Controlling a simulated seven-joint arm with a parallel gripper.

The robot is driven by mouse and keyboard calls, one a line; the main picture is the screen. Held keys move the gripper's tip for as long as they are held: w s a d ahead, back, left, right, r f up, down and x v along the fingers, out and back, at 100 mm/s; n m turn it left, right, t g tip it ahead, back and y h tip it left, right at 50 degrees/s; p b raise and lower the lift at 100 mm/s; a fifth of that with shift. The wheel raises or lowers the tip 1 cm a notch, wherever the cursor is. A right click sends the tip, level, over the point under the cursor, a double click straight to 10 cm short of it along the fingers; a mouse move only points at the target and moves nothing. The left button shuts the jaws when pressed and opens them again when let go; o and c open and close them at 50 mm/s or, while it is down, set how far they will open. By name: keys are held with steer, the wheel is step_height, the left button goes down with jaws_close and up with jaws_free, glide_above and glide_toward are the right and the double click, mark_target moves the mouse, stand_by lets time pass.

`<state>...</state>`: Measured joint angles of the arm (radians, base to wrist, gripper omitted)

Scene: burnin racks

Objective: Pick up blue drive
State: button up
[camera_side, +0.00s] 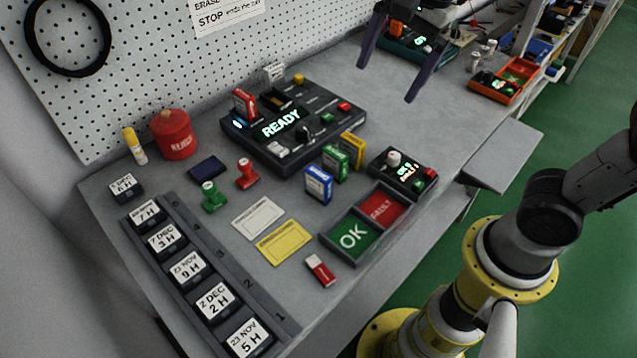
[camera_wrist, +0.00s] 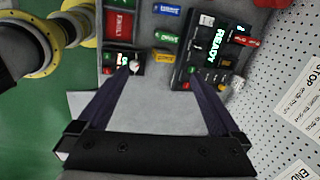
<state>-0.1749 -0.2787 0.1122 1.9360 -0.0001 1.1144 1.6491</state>
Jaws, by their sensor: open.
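The blue drive (camera_side: 318,184) stands upright on the grey bench in the side view, in front of the READY console and next to a green drive (camera_side: 335,162) and a yellow drive (camera_side: 351,147). In the wrist view the blue drive (camera_wrist: 166,9) shows at the top edge. The green drive (camera_wrist: 167,36) and the yellow drive (camera_wrist: 163,56) are below it there. My gripper (camera_side: 388,68) is high above the bench at the upper middle of the side view, apart from the drives. In the wrist view its two dark fingers (camera_wrist: 164,80) are spread wide with nothing between them.
The READY console (camera_side: 290,125) holds a red drive (camera_side: 244,102). A small display box (camera_side: 403,172) and the OK/red tray (camera_side: 325,236) stand close to the blue drive. Stamps, cards and a rack of dated blocks (camera_side: 283,318) fill the left. The bench behind the display box is clear.

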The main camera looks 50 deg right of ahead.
steer(key=w+a+f+m+g, duration=0.2)
steer(key=w+a+f, duration=0.1)
steer(key=w+a, duration=0.2)
steer(key=n+g, duration=0.1)
glide_above(318, 173)
step_height(318, 173, down, 6)
steer(key=r, duration=0.1)
steer(key=shift+h, duration=0.3)
step_height(318, 173, down, 14)
steer(key=shift+r, duration=0.1)
steer(key=c, duration=1.4)
